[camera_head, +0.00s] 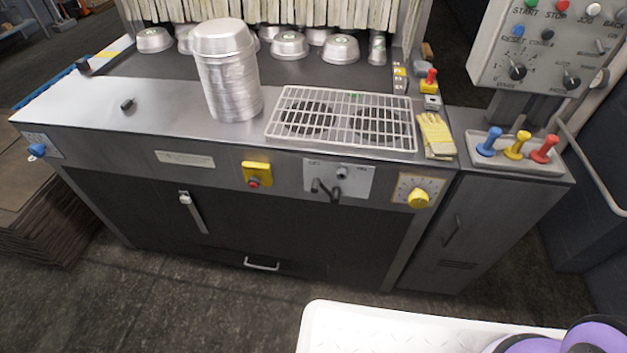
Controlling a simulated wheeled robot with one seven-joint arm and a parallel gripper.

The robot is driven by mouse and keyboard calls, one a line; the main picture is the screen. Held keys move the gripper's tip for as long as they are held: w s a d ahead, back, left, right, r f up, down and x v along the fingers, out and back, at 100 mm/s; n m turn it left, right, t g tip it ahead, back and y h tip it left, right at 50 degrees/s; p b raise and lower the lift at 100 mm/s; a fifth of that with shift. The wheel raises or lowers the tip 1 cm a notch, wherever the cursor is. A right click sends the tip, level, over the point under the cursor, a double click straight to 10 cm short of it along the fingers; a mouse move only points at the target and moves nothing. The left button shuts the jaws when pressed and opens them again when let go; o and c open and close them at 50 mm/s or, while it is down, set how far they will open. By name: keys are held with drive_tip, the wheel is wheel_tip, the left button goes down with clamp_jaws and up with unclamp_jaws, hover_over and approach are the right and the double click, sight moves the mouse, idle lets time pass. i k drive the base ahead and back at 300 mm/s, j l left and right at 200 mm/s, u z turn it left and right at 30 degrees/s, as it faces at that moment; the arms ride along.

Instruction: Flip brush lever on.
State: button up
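Several levers show, and the labels are too small to tell which is the brush lever. A black lever (325,190) sits on a pale plate on the machine's front. A white-knobbed lever (187,200) sits at the top of a slot at the front left. A small red-topped lever (431,79) stands at the back right of the worktop. My gripper is not in view.
A tall stack of metal pans (228,80) stands on the worktop beside a white wire grate (345,118) and yellow gloves (436,135). A control box (548,50) hangs above the lever panel. A grey pipe (590,165) runs at the right. Floor before the machine is clear.

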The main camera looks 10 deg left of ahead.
sight(334, 195)
drive_tip(key=u, duration=1.65)
drive_tip(key=i+j, duration=0.3)
drive_tip(key=j, duration=0.2)
